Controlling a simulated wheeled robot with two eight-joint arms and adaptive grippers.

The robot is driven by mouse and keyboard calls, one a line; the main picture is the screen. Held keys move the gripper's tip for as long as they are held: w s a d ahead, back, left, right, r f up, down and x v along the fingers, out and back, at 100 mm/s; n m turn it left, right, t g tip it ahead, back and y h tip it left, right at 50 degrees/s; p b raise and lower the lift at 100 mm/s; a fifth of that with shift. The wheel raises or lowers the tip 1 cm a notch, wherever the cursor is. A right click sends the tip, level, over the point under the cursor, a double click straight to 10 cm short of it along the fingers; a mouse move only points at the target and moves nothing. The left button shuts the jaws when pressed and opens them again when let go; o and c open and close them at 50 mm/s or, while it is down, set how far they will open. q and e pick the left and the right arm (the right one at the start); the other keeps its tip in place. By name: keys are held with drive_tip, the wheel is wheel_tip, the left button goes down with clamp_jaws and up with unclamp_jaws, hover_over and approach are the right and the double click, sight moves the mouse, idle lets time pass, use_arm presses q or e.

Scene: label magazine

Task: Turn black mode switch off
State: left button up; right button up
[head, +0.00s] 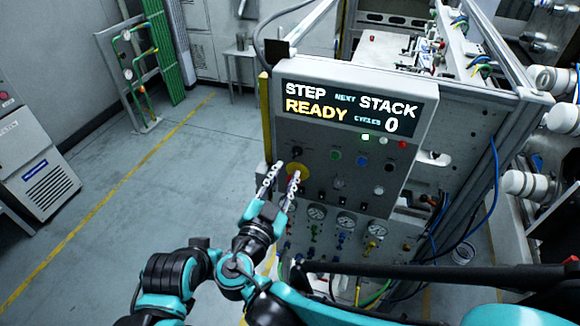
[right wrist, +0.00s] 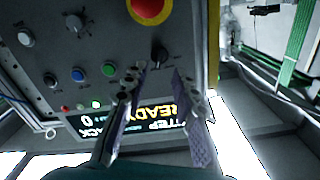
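The black mode switch (right wrist: 159,57) is a small round black knob on the grey panel, near the panel's yellow edge. In the head view the switch (head: 297,151) sits below the left end of the display, above the yellow plate with the emergency button. My right gripper (head: 287,170) points at the panel from below, its two fingers apart and empty. In the right wrist view, which is upside down, its fingertips (right wrist: 158,75) lie on either side of the knob in the picture. I cannot tell whether they touch it. My left gripper is not in view.
The display (head: 345,107) reads STEP READY, NEXT STACK, CYCLES 0. A green button (right wrist: 109,69) and a blue button (right wrist: 78,74) sit beside the switch. The red emergency button (right wrist: 147,8) is close by. Gauges (head: 346,221) line the lower panel.

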sight(295, 156)
drive_tip(key=x, duration=0.6)
drive_tip(key=shift+w, duration=0.15)
clamp_jaws()
